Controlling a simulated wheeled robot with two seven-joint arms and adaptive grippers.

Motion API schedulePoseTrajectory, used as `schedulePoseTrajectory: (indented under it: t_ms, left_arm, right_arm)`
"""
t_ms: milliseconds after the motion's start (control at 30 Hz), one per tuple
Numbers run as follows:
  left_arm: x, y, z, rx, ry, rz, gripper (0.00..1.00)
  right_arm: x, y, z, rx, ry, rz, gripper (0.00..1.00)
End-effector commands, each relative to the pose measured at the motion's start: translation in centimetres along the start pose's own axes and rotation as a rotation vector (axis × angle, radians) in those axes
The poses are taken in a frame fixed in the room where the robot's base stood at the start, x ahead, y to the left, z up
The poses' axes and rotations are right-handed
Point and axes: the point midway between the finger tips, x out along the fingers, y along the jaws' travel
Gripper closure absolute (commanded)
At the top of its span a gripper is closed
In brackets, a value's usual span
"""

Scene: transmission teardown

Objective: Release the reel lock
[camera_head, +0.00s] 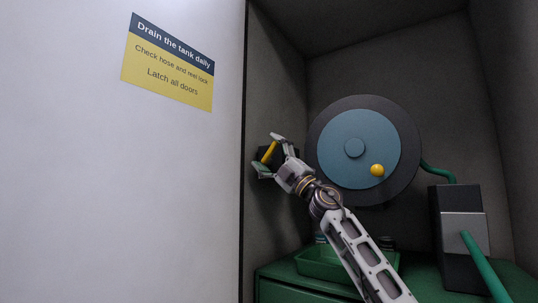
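The reel (337,119) is a dark disc with a blue face (352,176) and a yellow knob (377,170), mounted at the back of the recess. To its left, a short yellow lever (269,152), which looks like the reel lock, sits against a dark block on the recess's left wall. My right gripper (270,154) reaches up to it from the lower right. Its fingers are spread, one above and one below the lever. I cannot tell whether either finger touches it. The gripper partly hides the dark block. My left gripper is not in view.
A green tray (318,264) stands on a green cabinet top (283,269) below the reel, partly behind my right arm. A black and grey box (462,232) with a green hose stands at the right. A white panel (120,200) with a notice sign (170,62) fills the left.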

Motion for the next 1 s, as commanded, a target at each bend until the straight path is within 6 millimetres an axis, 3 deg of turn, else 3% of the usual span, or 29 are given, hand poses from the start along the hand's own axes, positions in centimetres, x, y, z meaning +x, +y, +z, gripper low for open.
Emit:
schedulePoseTrajectory:
  t_ms: [567, 1000]
  left_arm:
    - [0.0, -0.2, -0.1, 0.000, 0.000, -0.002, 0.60]
    - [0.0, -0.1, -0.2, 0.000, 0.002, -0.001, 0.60]
  right_arm:
    - [-0.3, 0.0, 0.1, 0.000, -0.001, -0.001, 0.07]
    - [-3.2, -0.1, 0.1, 0.000, -0.001, -0.002, 0.07]
